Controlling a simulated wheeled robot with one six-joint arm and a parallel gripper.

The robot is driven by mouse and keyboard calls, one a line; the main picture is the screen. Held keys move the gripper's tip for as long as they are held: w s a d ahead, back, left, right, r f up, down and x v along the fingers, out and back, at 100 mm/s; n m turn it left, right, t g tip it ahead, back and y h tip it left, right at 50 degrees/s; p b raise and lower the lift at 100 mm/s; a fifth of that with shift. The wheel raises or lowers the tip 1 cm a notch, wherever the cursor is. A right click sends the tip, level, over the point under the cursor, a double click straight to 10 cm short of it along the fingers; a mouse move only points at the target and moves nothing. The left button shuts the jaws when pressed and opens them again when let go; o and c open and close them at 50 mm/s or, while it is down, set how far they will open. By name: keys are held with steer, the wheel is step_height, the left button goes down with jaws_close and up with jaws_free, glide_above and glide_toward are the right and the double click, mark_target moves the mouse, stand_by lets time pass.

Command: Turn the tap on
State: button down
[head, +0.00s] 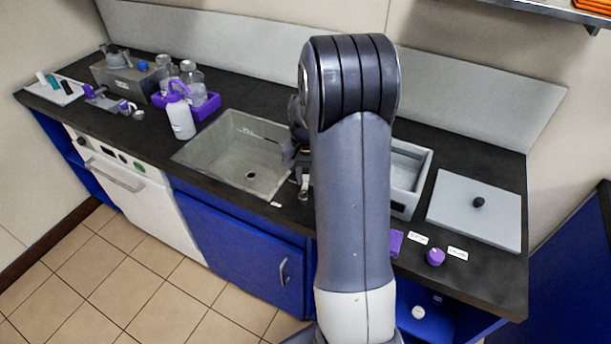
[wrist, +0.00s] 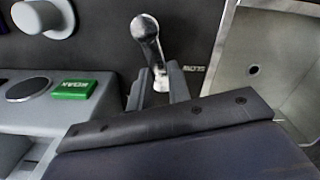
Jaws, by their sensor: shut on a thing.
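The tap's metal lever (wrist: 147,30) has a rounded silver end and shows at the top middle of the wrist view. Its narrower stem runs down between the two grey fingers of my gripper (wrist: 159,76), which is shut on it. In the head view my gripper (head: 291,154) is at the right edge of the grey sink (head: 214,150), partly hidden by my arm. A small metal piece (head: 303,191) shows just below it. The rest of the tap is hidden behind my arm. The sink (wrist: 285,45) also shows at the right of the wrist view, with its drain.
A grey unit with a green button (wrist: 73,89) and a white knob (wrist: 45,17) lie left of my gripper in the wrist view. A white squeeze bottle (head: 181,118) stands left of the sink.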

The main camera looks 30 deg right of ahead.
mark_target(306, 181)
steer(key=c, duration=1.3)
jaws_free()
step_height(306, 181, up, 11)
steer(key=shift+f, duration=0.1)
steer(key=shift+c, duration=0.5)
